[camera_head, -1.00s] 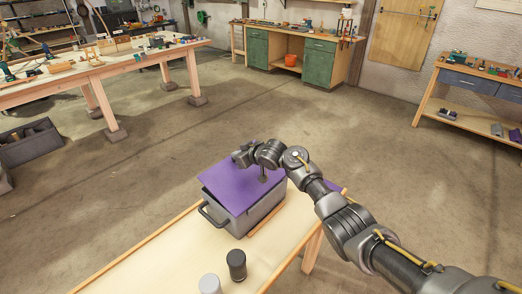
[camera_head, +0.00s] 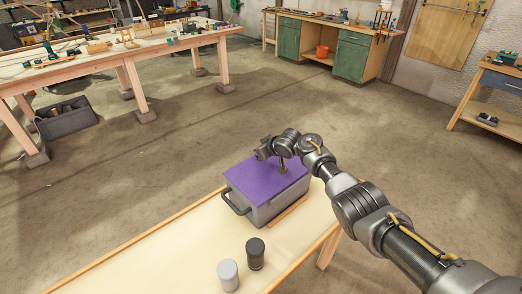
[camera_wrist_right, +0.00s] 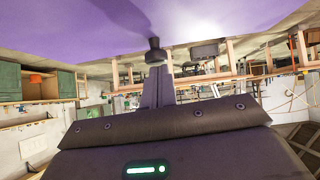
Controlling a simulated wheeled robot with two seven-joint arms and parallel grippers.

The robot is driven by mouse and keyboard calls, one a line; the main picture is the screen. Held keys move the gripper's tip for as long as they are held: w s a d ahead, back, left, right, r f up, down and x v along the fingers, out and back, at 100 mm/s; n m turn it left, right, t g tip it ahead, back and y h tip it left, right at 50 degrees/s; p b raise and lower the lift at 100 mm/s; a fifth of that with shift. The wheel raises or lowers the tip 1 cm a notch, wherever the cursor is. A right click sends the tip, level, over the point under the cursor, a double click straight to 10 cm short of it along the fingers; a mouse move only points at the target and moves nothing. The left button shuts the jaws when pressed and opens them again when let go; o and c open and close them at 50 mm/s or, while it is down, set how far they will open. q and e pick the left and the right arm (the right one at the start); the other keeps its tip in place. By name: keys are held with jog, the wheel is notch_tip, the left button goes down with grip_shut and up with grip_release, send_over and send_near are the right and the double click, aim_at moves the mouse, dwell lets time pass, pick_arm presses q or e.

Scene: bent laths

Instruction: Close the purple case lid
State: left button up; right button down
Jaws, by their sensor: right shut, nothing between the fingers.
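The purple lid (camera_head: 252,184) lies over the grey case (camera_head: 274,210) on the near workbench. It looks about level, and I can make out no clear gap between lid and case; the far edge is partly hidden by my arm. My right gripper (camera_head: 283,170) points down onto the top of the lid, toward its right side. In the right wrist view, the shut, empty fingers (camera_wrist_right: 154,48) reach the purple lid (camera_wrist_right: 75,28) and seem to touch it. My left gripper is out of view.
The case has a dark handle (camera_head: 236,204) on its left side. A black cylinder (camera_head: 255,254) and a light grey cylinder (camera_head: 228,275) stand on the workbench (camera_head: 165,250) in front of the case. The bench top left of the case is clear.

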notch_tip(320, 180, up, 4)
jog(key=p, duration=0.4)
jog(key=shift+w+a+r, duration=0.1)
jog(key=shift+a+r, duration=0.05)
jog(key=shift+r, duration=0.1)
jog(key=v, duration=0.9)
jog(key=shift+r, duration=0.45)
